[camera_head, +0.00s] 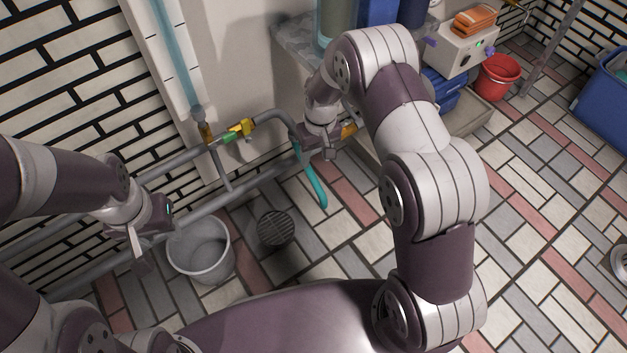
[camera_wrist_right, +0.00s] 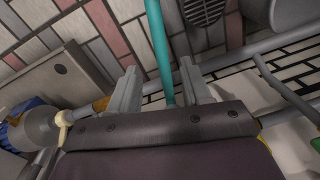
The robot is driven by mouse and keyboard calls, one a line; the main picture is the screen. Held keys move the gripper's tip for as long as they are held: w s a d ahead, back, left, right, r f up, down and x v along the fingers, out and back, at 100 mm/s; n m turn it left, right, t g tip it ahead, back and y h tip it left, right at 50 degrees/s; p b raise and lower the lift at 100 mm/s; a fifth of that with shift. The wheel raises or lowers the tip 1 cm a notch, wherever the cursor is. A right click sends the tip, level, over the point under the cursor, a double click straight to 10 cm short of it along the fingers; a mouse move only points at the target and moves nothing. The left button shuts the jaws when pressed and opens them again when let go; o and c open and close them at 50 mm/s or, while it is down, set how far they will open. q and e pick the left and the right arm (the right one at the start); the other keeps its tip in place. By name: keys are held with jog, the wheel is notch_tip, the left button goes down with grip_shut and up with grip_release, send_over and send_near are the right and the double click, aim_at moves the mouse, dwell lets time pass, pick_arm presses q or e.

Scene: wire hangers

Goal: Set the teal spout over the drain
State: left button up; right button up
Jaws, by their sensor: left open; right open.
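The teal spout (camera_head: 316,188) hangs down and to the right from the grey pipe, beside my right gripper (camera_head: 318,150). In the right wrist view the spout (camera_wrist_right: 159,42) runs between the two fingers of my right gripper (camera_wrist_right: 161,84), which are apart. The spout's upper end is partly hidden by the gripper. The round dark drain (camera_head: 276,228) is in the floor, to the left of and nearer than the spout's tip. The drain also shows at the top of the right wrist view (camera_wrist_right: 203,9). My left gripper (camera_head: 149,234) is open and empty beside the grey bucket.
The grey bucket (camera_head: 201,252) stands on the floor left of the drain. Grey pipes (camera_head: 185,210) run along the wall, with a yellow valve (camera_head: 241,128) above. A red bucket (camera_head: 497,77) and a blue crate (camera_head: 605,100) stand further right. The tiled floor at right is mostly clear.

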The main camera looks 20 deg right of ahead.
aim_at(313, 176)
jog(key=f+b, duration=0.1)
jog(key=f, duration=0.1)
jog(key=f+b, duration=0.1)
jog(key=f, duration=0.2)
jog(key=f+b, duration=0.2)
jog(key=f, duration=0.1)
jog(key=shift+a+f, duration=0.15)
jog(key=shift+a, duration=0.2)
pick_arm(q)
notch_tip(313, 176, down, 5)
jog(key=shift+f, duration=0.1)
pick_arm(e)
grip_shut()
